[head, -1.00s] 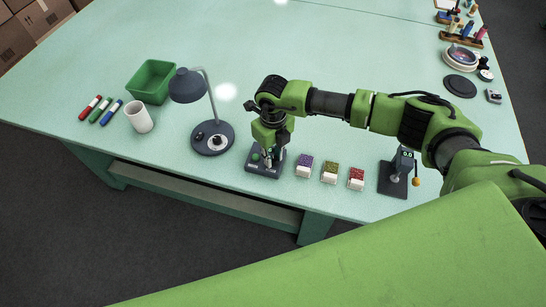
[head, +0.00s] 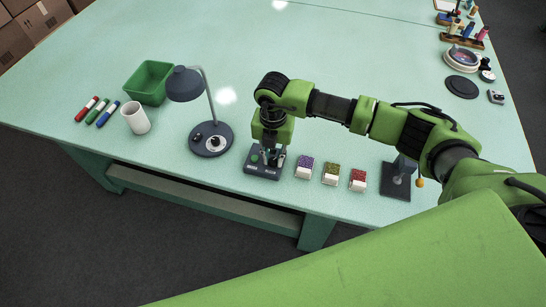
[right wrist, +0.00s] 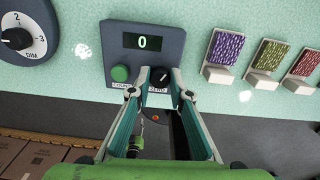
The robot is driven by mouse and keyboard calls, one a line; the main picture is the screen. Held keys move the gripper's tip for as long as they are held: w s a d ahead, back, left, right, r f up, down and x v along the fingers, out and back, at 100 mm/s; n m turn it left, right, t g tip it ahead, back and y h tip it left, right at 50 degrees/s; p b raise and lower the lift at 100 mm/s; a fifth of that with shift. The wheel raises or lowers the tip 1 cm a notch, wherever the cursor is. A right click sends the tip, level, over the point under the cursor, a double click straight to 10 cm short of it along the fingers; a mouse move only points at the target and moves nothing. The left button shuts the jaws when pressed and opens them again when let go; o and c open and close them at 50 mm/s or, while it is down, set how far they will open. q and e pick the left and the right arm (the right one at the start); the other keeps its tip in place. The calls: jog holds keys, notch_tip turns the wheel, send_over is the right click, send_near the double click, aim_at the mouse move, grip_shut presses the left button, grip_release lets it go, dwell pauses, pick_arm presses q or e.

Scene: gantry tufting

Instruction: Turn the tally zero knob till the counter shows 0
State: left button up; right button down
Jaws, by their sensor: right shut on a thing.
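The tally counter is a dark box with a green-lit display (right wrist: 142,42) reading 0 in the right wrist view. Its base (head: 263,173) shows at the table's front edge in the head view, under my right gripper. A green COUNT button (right wrist: 120,73) sits left of the black ZERO knob (right wrist: 160,77), which has a white pointer line. My right gripper (right wrist: 160,80) is shut on the ZERO knob, one finger on each side. It comes down from above in the head view (head: 268,150). My left gripper is not in view.
A grey lamp (head: 210,140) with a DIM dial (right wrist: 18,38) stands left of the counter. Purple (head: 305,163), green (head: 331,169) and red (head: 358,176) bunches in white holders stand right of it. A dark stand (head: 395,184) is farther right. The table's middle is clear.

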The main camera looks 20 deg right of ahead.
aim_at(274, 160)
jog(key=shift+m, duration=0.8)
jog(key=shift+w+r, duration=0.1)
jog(key=c, duration=1.8)
grip_release()
jog(key=shift+c, duration=0.2)
notch_tip(274, 160, up, 12)
